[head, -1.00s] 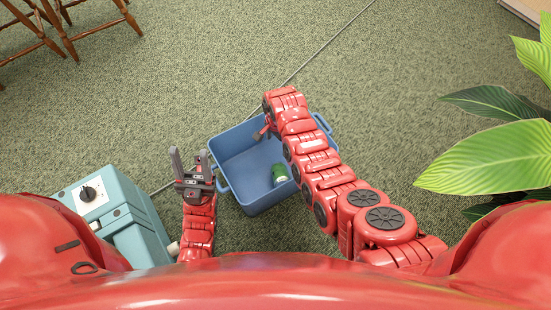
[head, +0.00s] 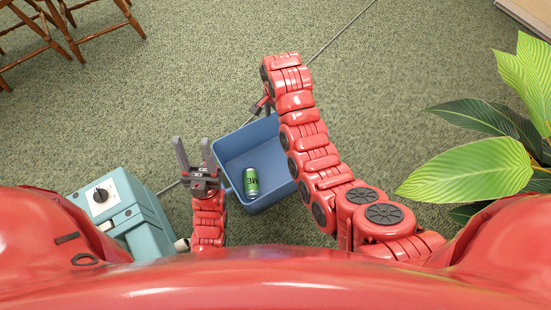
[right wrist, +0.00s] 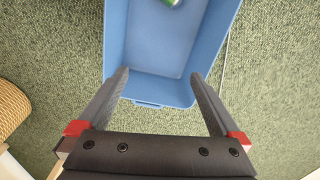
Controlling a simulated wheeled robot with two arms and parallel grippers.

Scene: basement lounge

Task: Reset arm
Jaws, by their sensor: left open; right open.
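My left gripper (head: 194,154) is open and empty, just left of the blue bin, with its fingers pointing away from me. My right arm reaches over the right side of the bin in the head view. My right gripper (right wrist: 160,85) is open and empty in the right wrist view, with the bin beyond its fingers. In the head view its fingers are mostly hidden by the wrist.
The blue bin (head: 232,150) stands on the green carpet with a green can (head: 250,182) inside; the bin also shows in the right wrist view (right wrist: 150,88). A teal machine (head: 125,215) stands at left. A leafy plant (head: 470,170) is at right. Wooden chairs (head: 75,40) are far left.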

